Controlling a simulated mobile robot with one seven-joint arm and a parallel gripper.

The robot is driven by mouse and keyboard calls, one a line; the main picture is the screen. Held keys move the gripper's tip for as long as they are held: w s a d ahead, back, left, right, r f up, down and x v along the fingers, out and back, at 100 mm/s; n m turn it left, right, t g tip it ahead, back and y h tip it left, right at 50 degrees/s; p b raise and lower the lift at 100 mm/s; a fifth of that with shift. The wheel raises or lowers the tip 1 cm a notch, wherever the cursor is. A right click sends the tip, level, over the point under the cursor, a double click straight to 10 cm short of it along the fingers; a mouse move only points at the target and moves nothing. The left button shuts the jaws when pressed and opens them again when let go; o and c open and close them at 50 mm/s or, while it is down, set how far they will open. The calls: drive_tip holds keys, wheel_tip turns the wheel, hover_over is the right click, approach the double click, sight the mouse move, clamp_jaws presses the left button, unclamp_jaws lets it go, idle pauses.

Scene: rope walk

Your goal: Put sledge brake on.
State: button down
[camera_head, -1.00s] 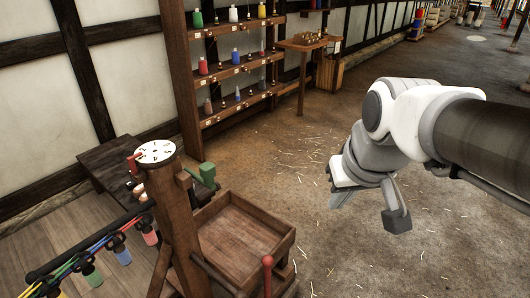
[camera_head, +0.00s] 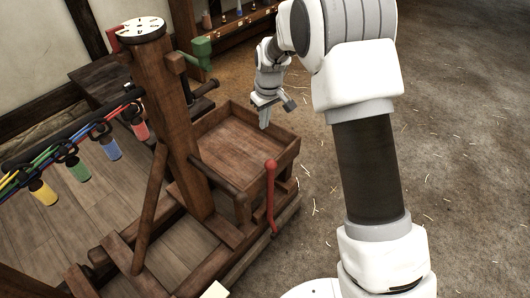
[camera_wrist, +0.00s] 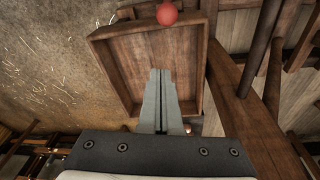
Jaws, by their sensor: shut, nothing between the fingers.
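The wooden sledge (camera_head: 219,234) carries an upright post and a shallow, empty tray (camera_head: 283,143). A red lever with a round red knob (camera_head: 270,166), apparently the brake, stands upright at the tray's near right side. Its knob (camera_wrist: 167,14) also shows at the top of the wrist view, beyond the fingertips. My gripper (camera_head: 265,122) points down at the far part of the tray, apart from the lever. In the wrist view its two fingers (camera_wrist: 161,72) are together and empty, with the tray floor behind them.
A green crank handle (camera_head: 201,50) juts from the post (camera_head: 163,120), left of my gripper. Coloured strands with hanging bobbins (camera_head: 111,147) run to the left. A shelf (camera_head: 232,25) stands behind. The straw-strewn floor (camera_head: 470,150) at right is open.

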wheel_tip(320, 180, down, 6)
drive_tip(key=w+a, duration=0.1)
drive_tip(key=shift+a+f+n+b, duration=0.15)
drive_tip(key=shift+a+n+b, duration=0.15)
drive_tip(key=shift+a+b, duration=0.1)
drive_tip(key=shift+f, duration=0.1)
drive_tip(key=f+b, duration=0.1)
drive_tip(key=f, duration=0.5)
drive_tip(key=f+b, duration=0.1)
drive_tip(key=f, duration=0.2)
drive_tip(key=shift+s+d+f+b, duration=0.1)
drive_tip(key=shift+s+d+b, duration=0.05)
drive_tip(key=shift+d+b, duration=0.25)
drive_tip(key=shift+s+d, duration=0.6)
drive_tip(key=shift+s, duration=0.1)
